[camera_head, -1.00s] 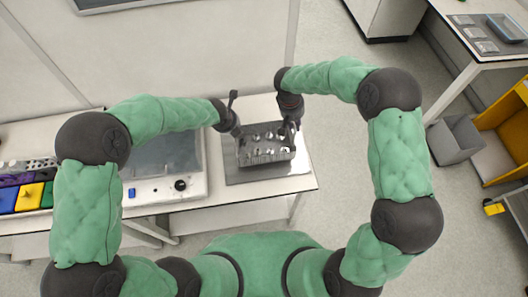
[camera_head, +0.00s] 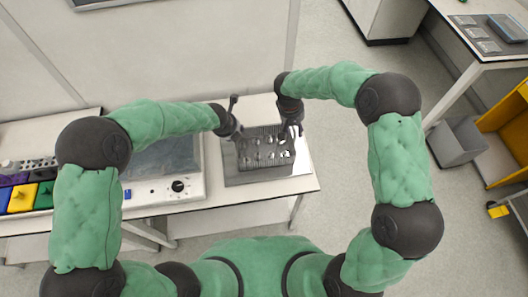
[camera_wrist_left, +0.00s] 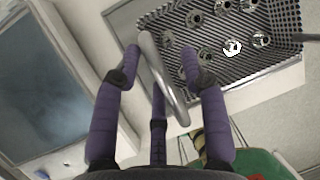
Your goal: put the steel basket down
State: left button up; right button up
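The steel basket (camera_head: 264,160) is a perforated tray holding several small shiny parts. It appears to rest on the grey plate (camera_head: 238,177) on the right end of the bench, between my grippers. My left gripper (camera_head: 237,133) is at its left end; in the left wrist view its purple fingers (camera_wrist_left: 160,60) are spread apart around a steel handle loop (camera_wrist_left: 163,78), and the basket's mesh (camera_wrist_left: 200,22) lies beyond. My right gripper (camera_head: 291,132) is at the basket's right end with its fingers parted; the handle there is hidden.
A device with a glass top and black knob (camera_head: 178,186) stands left of the plate. Coloured bins (camera_head: 23,197) are at the far left. A grey bin (camera_head: 456,140) and yellow shelf (camera_head: 507,130) stand right, beyond open floor.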

pick_arm(q)
jog(key=shift+r, duration=0.1)
jog(key=v, duration=1.1)
jog(key=shift+s+r, duration=0.15)
jog(key=shift+r, duration=0.25)
pick_arm(e)
notch_tip(320, 180, up, 12)
jog(key=a, duration=0.2)
jog(key=shift+a+f, duration=0.15)
pick_arm(q)
jog(key=shift+a, duration=0.1)
pick_arm(e)
jog(key=shift+s, duration=0.15)
